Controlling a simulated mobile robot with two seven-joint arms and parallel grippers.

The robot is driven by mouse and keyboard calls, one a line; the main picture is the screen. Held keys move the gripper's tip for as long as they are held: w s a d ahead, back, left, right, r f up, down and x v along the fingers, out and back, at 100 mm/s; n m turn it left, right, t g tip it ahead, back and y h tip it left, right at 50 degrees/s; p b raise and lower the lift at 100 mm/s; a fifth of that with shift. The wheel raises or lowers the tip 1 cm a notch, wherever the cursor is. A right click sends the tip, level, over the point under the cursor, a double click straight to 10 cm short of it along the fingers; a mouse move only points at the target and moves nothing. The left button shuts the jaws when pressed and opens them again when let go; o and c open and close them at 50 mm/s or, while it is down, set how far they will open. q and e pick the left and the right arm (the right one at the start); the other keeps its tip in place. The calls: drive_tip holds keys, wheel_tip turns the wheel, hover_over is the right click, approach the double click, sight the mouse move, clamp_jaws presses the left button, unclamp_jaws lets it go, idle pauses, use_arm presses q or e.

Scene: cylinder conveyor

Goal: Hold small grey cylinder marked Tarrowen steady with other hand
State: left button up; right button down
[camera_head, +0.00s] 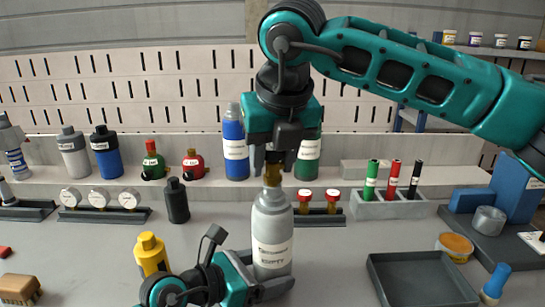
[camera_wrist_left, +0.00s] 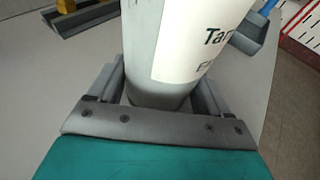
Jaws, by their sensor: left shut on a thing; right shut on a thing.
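The small grey cylinder (camera_head: 270,218) stands upright on the table in the middle of the head view. Its white label is blurred, with a lower line that looks like "EMPTY". In the left wrist view the grey cylinder (camera_wrist_left: 145,45) shows a label starting "Tar". My left gripper (camera_head: 272,284) is shut around its lower body, one finger on each side. My right gripper (camera_head: 277,158) comes from above and is shut on the brass valve (camera_head: 272,175) at the cylinder's top. The jaws partly hide the valve.
A blue cylinder (camera_head: 234,150) and a green one (camera_head: 308,160) stand behind. A yellow bottle (camera_head: 151,255) stands left, close to my left arm. A dark bottle (camera_head: 177,202) is behind it. An empty dark tray (camera_head: 420,283) lies to the right.

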drive_tip(key=n+y, duration=0.1)
drive_tip(key=n, duration=0.2)
drive_tip(key=n+g, duration=0.1)
drive_tip(key=n, duration=0.2)
drive_tip(key=shift+y, duration=0.4)
drive_tip(key=n+g, duration=0.1)
drive_tip(key=n, duration=0.2)
drive_tip(key=n+g+y, duration=0.1)
drive_tip(key=n, duration=0.2)
drive_tip(key=c, duration=0.7)
unclamp_jaws()
drive_tip(key=shift+c, duration=0.2)
